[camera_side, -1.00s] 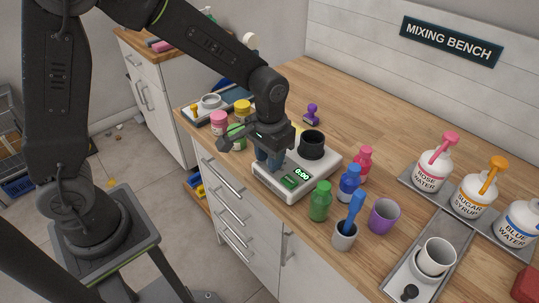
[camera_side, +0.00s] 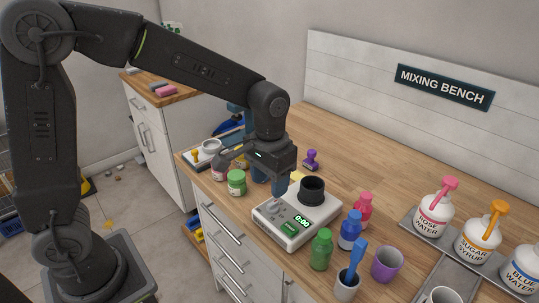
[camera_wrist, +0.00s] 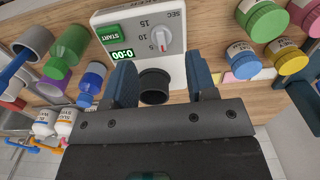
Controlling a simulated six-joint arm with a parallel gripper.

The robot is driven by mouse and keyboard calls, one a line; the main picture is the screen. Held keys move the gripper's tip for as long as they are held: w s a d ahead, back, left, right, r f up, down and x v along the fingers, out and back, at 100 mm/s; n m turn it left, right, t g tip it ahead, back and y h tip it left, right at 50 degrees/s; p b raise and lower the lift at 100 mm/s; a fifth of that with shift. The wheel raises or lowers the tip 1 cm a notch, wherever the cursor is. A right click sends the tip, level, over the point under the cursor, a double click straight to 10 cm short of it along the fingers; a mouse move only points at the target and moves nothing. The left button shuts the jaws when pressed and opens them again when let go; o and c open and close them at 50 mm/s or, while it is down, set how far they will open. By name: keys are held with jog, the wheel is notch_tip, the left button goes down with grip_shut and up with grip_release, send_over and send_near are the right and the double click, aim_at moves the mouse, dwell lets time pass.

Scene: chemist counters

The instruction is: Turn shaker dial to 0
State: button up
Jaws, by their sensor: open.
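The white shaker (camera_side: 296,216) stands on the wooden counter, with a black cup holder (camera_side: 312,189), a green START button (camera_wrist: 115,34) and a display (camera_side: 302,220) reading 0:00. Its grey dial (camera_wrist: 162,37) is at the end of the panel, with labels 5, 10, 15 and SEC beside it. A red mark shows on the dial's edge near the 5; I cannot tell its exact setting. My gripper (camera_side: 270,187) is open and empty, with blue fingers, just left of and above the shaker in the side view. In the wrist view its fingers (camera_wrist: 162,82) frame the cup holder, apart from the dial.
Green (camera_side: 321,250), blue (camera_side: 351,230) and pink bottles stand right of the shaker, near a purple cup (camera_side: 387,264). A green-lidded jar (camera_side: 236,182) and other jars stand left. A purple stamp (camera_side: 311,160) is behind. The back middle of the counter is clear.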

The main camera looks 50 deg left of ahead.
aim_at(269, 205)
notch_tip(269, 205, up, 7)
dwell(0.3)
jog(key=shift+r, duration=0.1)
jog(key=s+a+t, duration=0.2)
jog(key=s+a, duration=0.1)
jog(key=s, duration=0.5)
jog(key=s+a+r+t, duration=0.1)
jog(key=s+a+t, duration=0.2)
jog(key=s, duration=0.5)
jog(key=shift+a+r+t, duration=0.2)
jog(key=shift+a+t, duration=0.1)
